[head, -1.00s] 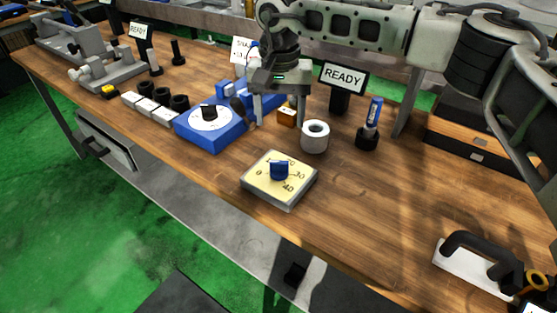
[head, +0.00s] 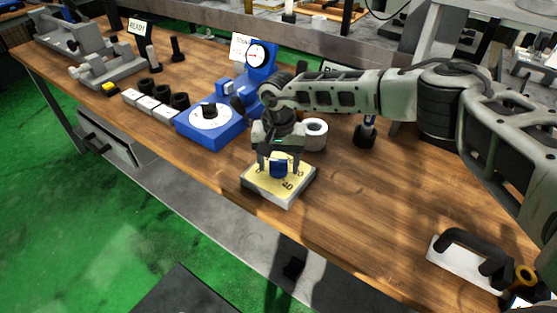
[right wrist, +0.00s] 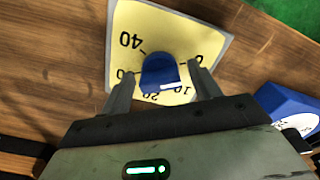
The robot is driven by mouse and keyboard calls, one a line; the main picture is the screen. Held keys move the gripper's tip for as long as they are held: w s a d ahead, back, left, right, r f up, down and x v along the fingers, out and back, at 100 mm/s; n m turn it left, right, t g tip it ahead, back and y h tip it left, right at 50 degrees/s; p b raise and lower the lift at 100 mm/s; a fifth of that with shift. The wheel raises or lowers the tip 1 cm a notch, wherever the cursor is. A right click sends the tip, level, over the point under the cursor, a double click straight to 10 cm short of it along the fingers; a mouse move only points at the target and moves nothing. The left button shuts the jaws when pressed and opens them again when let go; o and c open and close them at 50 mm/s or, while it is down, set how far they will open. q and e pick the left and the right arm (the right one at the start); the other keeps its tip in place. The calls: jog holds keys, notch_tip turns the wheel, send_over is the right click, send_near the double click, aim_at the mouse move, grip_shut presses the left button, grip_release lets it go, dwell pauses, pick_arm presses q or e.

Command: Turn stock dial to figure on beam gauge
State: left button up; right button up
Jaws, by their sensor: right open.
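The stock dial is a blue knob (head: 279,169) on a square plate with a yellow face (head: 285,188), marked with figures such as 0, 10, 30 and 40. My right gripper (head: 279,170) is over the plate with its fingers on either side of the knob. In the right wrist view the knob (right wrist: 160,72) lies between the two open fingers (right wrist: 162,88), apart from both. The beam gauge is a blue stand with a round dial (head: 257,54), behind a blue base with a white disc (head: 208,121). Its reading is too small to tell. My left gripper is not seen.
A white-grey ring (head: 314,135) stands just behind the plate, close to my right arm. A black stand with a blue item (head: 367,132) is to its right. A black-handled white block (head: 468,259) lies at the front right. The wood right of the plate is clear.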

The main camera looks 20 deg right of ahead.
jog(key=c, duration=0.9)
jog(key=shift+c, duration=0.2)
